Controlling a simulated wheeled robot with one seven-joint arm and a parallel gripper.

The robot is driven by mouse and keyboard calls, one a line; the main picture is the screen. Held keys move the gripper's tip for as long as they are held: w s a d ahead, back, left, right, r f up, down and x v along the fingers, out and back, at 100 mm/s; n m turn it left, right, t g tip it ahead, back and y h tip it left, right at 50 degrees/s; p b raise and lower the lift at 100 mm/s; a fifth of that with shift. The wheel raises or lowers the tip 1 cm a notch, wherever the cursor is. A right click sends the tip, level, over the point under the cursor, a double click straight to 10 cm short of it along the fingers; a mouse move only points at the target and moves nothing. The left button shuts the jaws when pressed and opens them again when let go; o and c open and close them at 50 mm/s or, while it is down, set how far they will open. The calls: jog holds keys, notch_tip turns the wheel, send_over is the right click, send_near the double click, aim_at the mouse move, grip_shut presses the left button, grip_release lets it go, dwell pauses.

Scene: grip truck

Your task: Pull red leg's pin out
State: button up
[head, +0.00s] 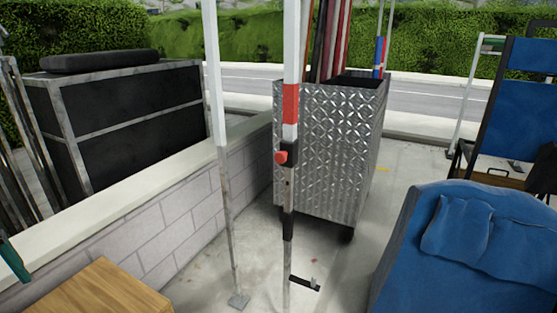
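The red leg (290,103) stands upright in the middle of the head view. It is a white pole with a red band, and a thinner worn metal tube runs down below it. A black collar sits under the band, with a red knob (281,157) sticking out on its left side. The knob looks like the pin's head; the collar hides any shaft, so I cannot tell how far in it sits. A black sleeve is lower on the tube, and a dark foot piece shows near the floor. My gripper is not in this view.
A white leg (213,70) with a metal lower tube stands just left. A diamond-plate cart (330,150) holding poles is behind. A blue padded seat (455,260) is right, a brick wall (180,215) left, and a wooden top (95,292) lower left. Some floor is clear between leg and seat.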

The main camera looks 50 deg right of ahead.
aim_at(285, 153)
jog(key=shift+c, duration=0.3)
